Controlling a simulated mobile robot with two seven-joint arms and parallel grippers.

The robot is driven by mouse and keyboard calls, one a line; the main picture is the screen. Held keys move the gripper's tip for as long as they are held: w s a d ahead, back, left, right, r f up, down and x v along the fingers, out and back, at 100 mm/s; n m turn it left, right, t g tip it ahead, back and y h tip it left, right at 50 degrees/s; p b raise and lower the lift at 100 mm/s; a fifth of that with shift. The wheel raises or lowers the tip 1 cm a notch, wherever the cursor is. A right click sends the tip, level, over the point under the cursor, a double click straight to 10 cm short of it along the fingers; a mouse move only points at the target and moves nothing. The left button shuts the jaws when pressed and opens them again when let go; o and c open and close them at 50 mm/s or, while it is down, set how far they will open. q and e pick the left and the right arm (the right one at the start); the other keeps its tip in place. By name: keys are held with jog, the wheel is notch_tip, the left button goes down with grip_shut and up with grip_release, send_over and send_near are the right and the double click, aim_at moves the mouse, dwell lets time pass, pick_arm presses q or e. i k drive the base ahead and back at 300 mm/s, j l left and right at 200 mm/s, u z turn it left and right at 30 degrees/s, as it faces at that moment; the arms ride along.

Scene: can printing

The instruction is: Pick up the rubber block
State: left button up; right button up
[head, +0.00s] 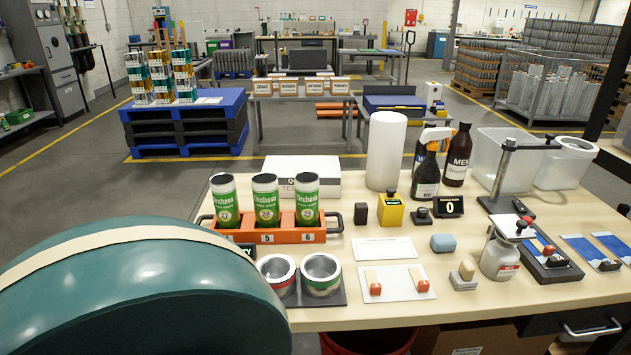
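Several small blocks lie on the wooden table, and none carries a label that I can read as rubber. A blue-grey block (443,243) with rounded edges lies flat right of the middle. A small black block (361,214) stands beside the yellow box. A grey block with a beige top (464,275) sits nearer the front edge. I cannot tell for certain which one is the rubber block. All three stand free on the table, apart from other things. Neither of my grippers is in view.
An orange tray (278,236) holds green cans, with two open tins (321,274) in front. A white plate (395,283) carries two red-ended stamps. Bottles, a white cylinder (385,150) and a clamp stand (505,171) stand behind. Bare tabletop surrounds the blue-grey block.

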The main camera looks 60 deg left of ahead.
aim_at(361, 209)
jog(key=u, duration=1.4)
jog(key=j, duration=0.15)
